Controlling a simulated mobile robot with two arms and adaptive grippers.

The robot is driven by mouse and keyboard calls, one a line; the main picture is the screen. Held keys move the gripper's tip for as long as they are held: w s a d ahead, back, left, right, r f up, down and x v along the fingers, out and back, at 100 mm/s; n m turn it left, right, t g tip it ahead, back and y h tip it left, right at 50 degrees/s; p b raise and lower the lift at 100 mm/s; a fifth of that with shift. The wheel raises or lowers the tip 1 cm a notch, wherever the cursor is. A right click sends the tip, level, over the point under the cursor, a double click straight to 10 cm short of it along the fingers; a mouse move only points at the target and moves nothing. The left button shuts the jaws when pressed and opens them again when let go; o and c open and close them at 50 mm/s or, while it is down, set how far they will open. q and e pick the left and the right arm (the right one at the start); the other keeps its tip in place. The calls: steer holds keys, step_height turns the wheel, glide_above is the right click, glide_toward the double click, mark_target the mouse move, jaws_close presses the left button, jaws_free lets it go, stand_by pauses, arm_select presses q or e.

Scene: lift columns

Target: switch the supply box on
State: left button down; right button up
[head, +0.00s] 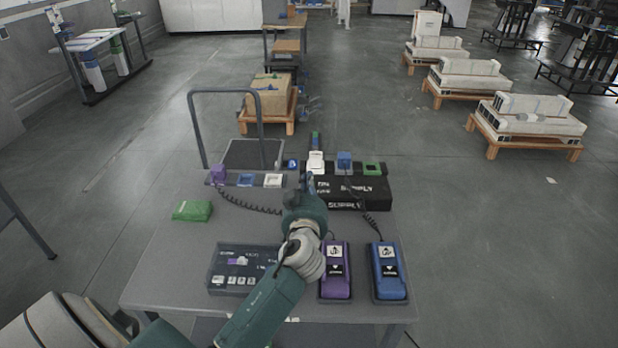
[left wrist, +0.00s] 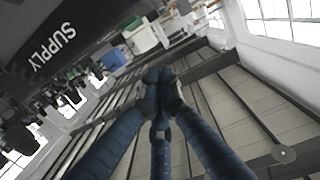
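The supply box (head: 362,191) is a black box with white SUPPLY lettering at the back of the grey table in the head view. Its dark side with the SUPPLY lettering also shows large at the upper left of the left wrist view (left wrist: 50,45). My left gripper (head: 308,180) is at the box's left end, partly covering it. In the left wrist view its fingers (left wrist: 160,76) meet at the tips with nothing between them. I cannot tell whether the tips touch the box. No switch can be made out clearly. My right gripper is not in view.
On the table (head: 170,265) are a dark control panel (head: 216,262), a purple pendant (head: 336,285), a blue pendant (head: 388,285) and a green packet (head: 193,210). Coloured blocks line the back edge. A platform cart (head: 250,153) stands behind.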

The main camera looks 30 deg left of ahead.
arm_select(q)
steer(key=x, duration=0.4)
steer(key=shift+r, duration=0.15)
steer(key=f, duration=0.2)
steer(key=w+f, duration=0.1)
steer(key=shift+a+f, duration=0.15)
steer(key=shift+a, duration=0.15)
steer(key=shift+w+f, duration=0.1)
steer(key=shift+f, duration=0.4)
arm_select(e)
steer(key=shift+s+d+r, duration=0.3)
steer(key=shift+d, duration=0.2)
